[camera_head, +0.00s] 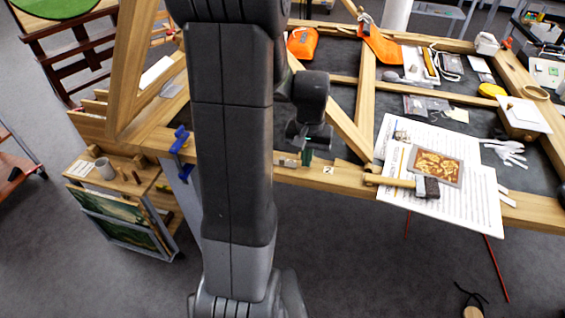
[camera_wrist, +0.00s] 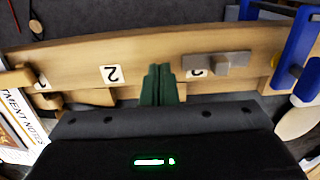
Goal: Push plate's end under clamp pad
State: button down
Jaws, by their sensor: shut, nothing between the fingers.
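The plate (camera_wrist: 232,60) is a small grey metal piece lying on the wooden rail, partly over a numbered label. It also shows in the head view (camera_head: 288,162). The blue clamp (camera_wrist: 298,48) is at the right in the wrist view, apart from the plate with bare wood between them; it also shows left of my arm in the head view (camera_head: 180,140). Its pad cannot be made out clearly. My gripper (camera_wrist: 161,84) has green fingers shut together, empty, over the rail to the left of the plate in the wrist view. It also shows in the head view (camera_head: 307,156).
The wooden rail (camera_wrist: 70,66) carries a label "2" (camera_wrist: 111,74). A brush or hammer (camera_head: 427,187) and printed sheets (camera_head: 465,205) lie right of my gripper in the head view. My arm hides part of the rail towards the clamp.

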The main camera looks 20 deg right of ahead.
aim_at(283, 158)
jog(key=shift+f+b, duration=0.35)
jog(key=shift+f, duration=0.2)
jog(key=shift+r, duration=0.1)
jog(key=shift+w+a, duration=0.55)
jog(key=shift+a, duration=0.35)
jog(key=shift+w+a, duration=0.55)
jog(key=shift+a, duration=0.4)
jog(key=shift+w+a, duration=0.55)
jog(key=shift+a, duration=0.35)
jog(key=shift+s+d+r+p, duration=0.1)
jog(key=shift+s+d+p, duration=0.2)
jog(key=shift+d, duration=0.1)
notch_tip(283, 158, up, 9)
jog(key=p, duration=0.7)
jog(key=shift+f, duration=0.3)
